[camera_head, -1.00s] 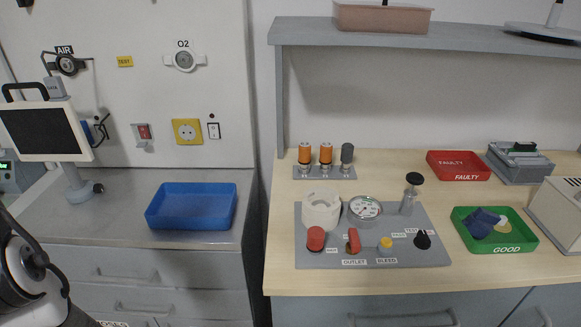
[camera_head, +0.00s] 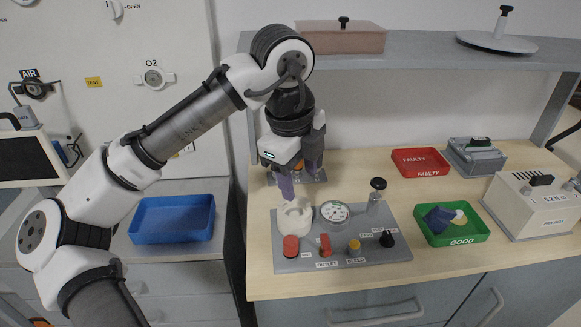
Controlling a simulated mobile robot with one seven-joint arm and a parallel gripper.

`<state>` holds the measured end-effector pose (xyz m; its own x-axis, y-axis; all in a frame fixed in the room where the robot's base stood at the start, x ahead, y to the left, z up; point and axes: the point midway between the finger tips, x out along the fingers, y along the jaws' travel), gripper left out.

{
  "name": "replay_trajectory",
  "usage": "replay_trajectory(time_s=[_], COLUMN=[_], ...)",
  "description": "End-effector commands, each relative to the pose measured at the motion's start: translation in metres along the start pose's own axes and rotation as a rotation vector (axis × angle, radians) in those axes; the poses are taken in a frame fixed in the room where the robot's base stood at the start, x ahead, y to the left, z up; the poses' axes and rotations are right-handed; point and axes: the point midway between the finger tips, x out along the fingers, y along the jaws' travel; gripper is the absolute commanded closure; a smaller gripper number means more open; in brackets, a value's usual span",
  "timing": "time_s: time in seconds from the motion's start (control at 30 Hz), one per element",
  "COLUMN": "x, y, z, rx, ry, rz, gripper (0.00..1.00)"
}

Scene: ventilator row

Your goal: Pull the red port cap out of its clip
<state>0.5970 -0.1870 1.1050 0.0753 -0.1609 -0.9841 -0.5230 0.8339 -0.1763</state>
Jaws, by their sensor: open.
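A grey panel (camera_head: 372,255) lies on the wooden bench. A short red cylinder (camera_head: 291,245), which looks like a cap, stands upright at its front left; no clip around it can be made out. A red lever (camera_head: 325,243) is just to its right, at the outlet label. My gripper (camera_head: 300,187) hangs from above with its two purple fingers apart and empty. It is above and behind the red cylinder, over the white round fitting (camera_head: 294,221), which the left finger partly overlaps in the picture. Whether they touch cannot be told.
A round gauge (camera_head: 335,212), a black-topped post (camera_head: 376,195) and a yellow knob (camera_head: 354,246) stand on the panel. Orange-topped cylinders behind are mostly hidden by my gripper. A shelf (camera_head: 420,55) runs above. Red (camera_head: 420,173) and green (camera_head: 483,232) trays are right.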

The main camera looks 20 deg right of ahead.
Motion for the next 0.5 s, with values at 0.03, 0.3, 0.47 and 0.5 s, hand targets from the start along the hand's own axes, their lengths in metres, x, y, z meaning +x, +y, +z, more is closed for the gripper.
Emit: replay_trajectory(time_s=[0.03, 0.3, 0.47, 0.5], x=[0.000, 0.018, 0.044, 0.052], y=[0.009, 0.025, 0.030, 0.031], z=[0.001, 0.003, 0.004, 0.004], rx=[0.023, 0.056, 0.055, 0.055], ry=[-0.012, -0.017, -0.017, -0.017], rz=[0.079, 0.186, 0.185, 0.184], gripper=[0.46, 0.46, 0.46, 0.46])
